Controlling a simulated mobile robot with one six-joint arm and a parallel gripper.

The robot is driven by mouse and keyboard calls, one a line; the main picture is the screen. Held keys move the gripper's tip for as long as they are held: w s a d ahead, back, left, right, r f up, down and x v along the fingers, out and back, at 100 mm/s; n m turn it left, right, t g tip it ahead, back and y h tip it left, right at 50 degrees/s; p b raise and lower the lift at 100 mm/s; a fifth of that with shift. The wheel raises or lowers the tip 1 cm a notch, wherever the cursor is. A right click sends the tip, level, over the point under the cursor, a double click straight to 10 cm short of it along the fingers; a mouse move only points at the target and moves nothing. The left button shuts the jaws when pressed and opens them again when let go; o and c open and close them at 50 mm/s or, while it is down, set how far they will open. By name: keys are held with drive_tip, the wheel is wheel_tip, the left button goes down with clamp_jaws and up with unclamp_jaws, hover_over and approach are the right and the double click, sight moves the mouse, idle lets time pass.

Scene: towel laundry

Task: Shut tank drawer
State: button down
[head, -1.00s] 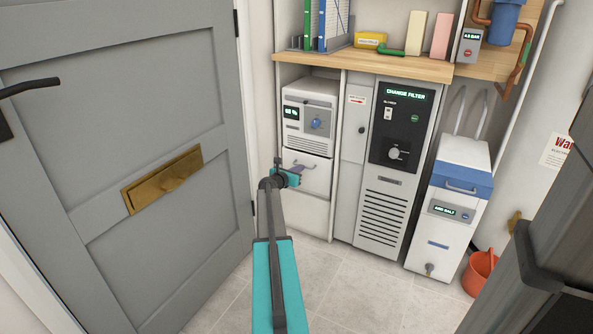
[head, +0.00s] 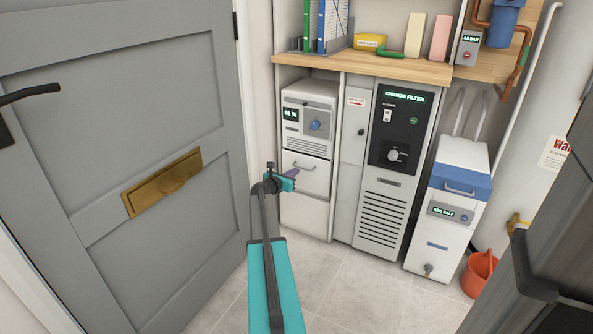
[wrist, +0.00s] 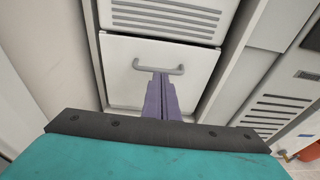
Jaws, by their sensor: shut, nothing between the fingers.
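The tank drawer (head: 308,182) is the white front with a grey bar handle, below the small white unit (head: 309,115) with a display and a blue knob. In the wrist view the drawer front (wrist: 125,70) looks about flush with its surround. My gripper (head: 295,173) is shut and empty, its purple fingers pointing at the drawer front. In the wrist view the gripper fingers (wrist: 160,82) reach up to the middle of the handle (wrist: 158,69). I cannot tell whether they touch it.
A grey door (head: 120,150) stands on the left. Right of the drawer are a tall cabinet reading "CHANGE FILTER" (head: 398,150) and a white bin with a blue lid (head: 462,181). A red bucket (head: 479,276) sits on the floor. The tiled floor (head: 350,295) in front is clear.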

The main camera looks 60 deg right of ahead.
drive_tip(key=p+v, duration=0.2)
drive_tip(key=v, duration=0.7)
drive_tip(key=shift+a, duration=0.4)
drive_tip(key=shift+s+f, duration=0.1)
drive_tip(key=w+a+f+m+y+p, duration=0.1)
drive_tip(key=a+f+m+y+p, duration=0.3)
drive_tip(key=a, duration=1)
drive_tip(key=a+f+m+y+p, duration=0.2)
drive_tip(key=a+f+p, duration=0.35)
drive_tip(key=a, duration=0.75)
drive_tip(key=w+a+f+m+y+p, duration=0.15)
drive_tip(key=a+f+m+p, duration=0.35)
drive_tip(key=a, duration=0.9)
drive_tip(key=s+a+r+m+g+y+p, duration=0.1)
drive_tip(key=s+a+m+y+p, duration=0.1)
drive_tip(key=s+a+p, duration=0.2)
drive_tip(key=s+a+r+m+g+y+p, duration=0.2)
drive_tip(key=s+a, duration=0.8)
drive_tip(key=a, duration=0.9)
drive_tip(key=s+a+r+m+g+y+p, duration=0.1)
drive_tip(key=s+a+r+m+y+p, duration=0.1)
drive_tip(key=s+a+y+p, duration=0.2)
drive_tip(key=s+a+p, duration=0.3)
drive_tip(key=a, duration=0.4)
drive_tip(key=shift+a+r+g, duration=0.2)
drive_tip(key=shift+a+g, duration=0.1)
